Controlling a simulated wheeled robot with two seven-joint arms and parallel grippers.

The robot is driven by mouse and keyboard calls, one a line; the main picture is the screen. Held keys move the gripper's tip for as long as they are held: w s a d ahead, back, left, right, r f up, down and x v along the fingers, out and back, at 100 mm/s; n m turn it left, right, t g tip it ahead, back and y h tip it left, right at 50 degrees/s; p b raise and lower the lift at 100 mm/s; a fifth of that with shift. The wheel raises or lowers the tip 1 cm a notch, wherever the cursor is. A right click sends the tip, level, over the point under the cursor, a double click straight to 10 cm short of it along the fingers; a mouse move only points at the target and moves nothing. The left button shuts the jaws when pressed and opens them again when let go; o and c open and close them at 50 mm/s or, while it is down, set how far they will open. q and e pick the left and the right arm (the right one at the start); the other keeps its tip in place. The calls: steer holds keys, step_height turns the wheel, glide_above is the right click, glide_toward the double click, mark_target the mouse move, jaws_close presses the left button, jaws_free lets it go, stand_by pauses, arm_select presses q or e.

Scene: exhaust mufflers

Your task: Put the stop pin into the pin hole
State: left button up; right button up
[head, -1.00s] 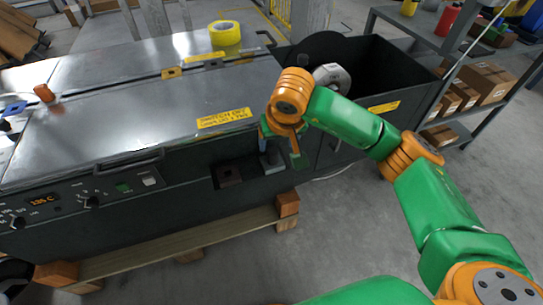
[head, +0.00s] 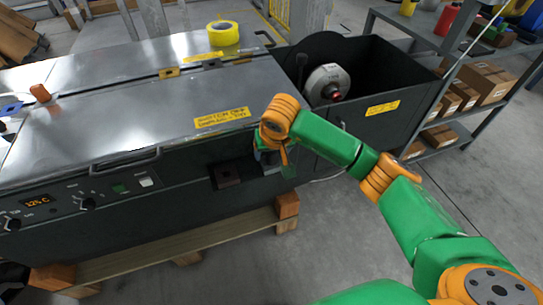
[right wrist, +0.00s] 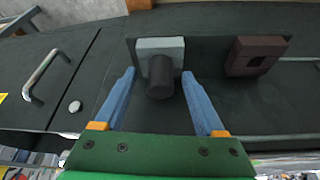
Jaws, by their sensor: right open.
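The stop pin appears to be the dark round cylinder (right wrist: 160,78) standing out from a light grey block (right wrist: 160,47) in the right wrist view. My right gripper (right wrist: 159,74) is open, with one blue finger on each side of the cylinder and visible gaps between. A dark brown block (right wrist: 262,47) with an opening, probably the pin hole, sits to the right there; it also shows in the head view (head: 228,174). In the head view my right gripper (head: 270,156) is at the machine's front, largely hiding the grey block. My left gripper is out of view.
The machine's metal lid (head: 120,105) is closed, with a handle (head: 125,160) at its front. An open black bin (head: 385,75) holding a grey wheel (head: 327,84) adjoins it at right. Yellow tape (head: 223,34) lies on top. A shelf with boxes stands at far right.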

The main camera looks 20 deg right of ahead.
jaws_close()
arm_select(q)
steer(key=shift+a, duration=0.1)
arm_select(e)
steer(key=shift+r, duration=0.15)
steer(key=shift+r, duration=0.25)
step_height(320, 180, up, 3)
steer(key=shift+p, duration=0.4)
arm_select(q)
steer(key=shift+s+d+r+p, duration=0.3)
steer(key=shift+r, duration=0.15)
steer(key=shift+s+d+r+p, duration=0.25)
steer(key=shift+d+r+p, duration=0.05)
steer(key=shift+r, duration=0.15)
arm_select(e)
steer(key=s+a+r, duration=0.8)
steer(key=a+r, duration=0.1)
steer(key=a, duration=0.2)
steer(key=shift+s+r, duration=0.15)
steer(key=shift+s, duration=0.15)
